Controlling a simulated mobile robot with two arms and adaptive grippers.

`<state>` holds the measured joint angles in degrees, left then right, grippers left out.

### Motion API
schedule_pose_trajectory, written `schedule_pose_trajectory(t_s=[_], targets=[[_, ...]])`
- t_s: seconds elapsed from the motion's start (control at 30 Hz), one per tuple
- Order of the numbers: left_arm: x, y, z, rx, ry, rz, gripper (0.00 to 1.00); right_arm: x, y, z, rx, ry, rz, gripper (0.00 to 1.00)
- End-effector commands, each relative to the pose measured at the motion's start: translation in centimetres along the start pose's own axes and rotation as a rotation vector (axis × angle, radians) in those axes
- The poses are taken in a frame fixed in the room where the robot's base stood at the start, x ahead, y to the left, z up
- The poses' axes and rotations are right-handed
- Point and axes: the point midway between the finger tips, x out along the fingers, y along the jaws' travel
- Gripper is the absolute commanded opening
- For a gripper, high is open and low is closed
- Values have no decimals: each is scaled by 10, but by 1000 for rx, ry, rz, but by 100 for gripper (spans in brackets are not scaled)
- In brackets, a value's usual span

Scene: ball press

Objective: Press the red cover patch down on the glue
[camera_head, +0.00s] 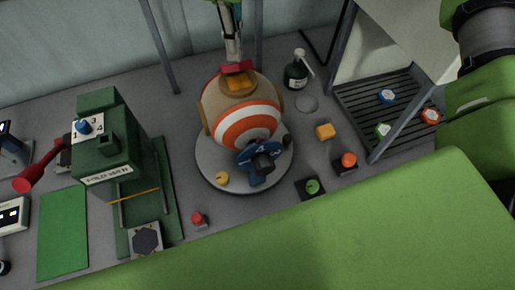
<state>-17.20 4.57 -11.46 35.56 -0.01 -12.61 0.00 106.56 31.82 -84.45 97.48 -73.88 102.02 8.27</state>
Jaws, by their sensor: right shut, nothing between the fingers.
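The ball (247,126), white with orange bands, stands on a round grey base (215,176) in the middle of the table. The red cover patch (238,68) is at the top of the ball, at the far side of a brown area. An orange-yellow patch (239,84), possibly the glue, shows just in front of it. My right gripper (233,58) comes down from the top edge, shut and empty, with its fingertips at the red patch. I cannot tell if they touch it. My left gripper is not in view.
A green press-like machine (100,150) stands to the left, with a red-handled lever (28,183). A slatted rack (375,100) is farther right.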

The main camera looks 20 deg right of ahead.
Motion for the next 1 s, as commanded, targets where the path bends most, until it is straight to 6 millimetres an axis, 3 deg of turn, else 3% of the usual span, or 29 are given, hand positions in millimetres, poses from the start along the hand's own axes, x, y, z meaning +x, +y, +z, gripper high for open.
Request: schedule_pose_trajectory(t_s=[1.0], targets=[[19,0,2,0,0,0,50,20,3,-2,0,1,1,0]])
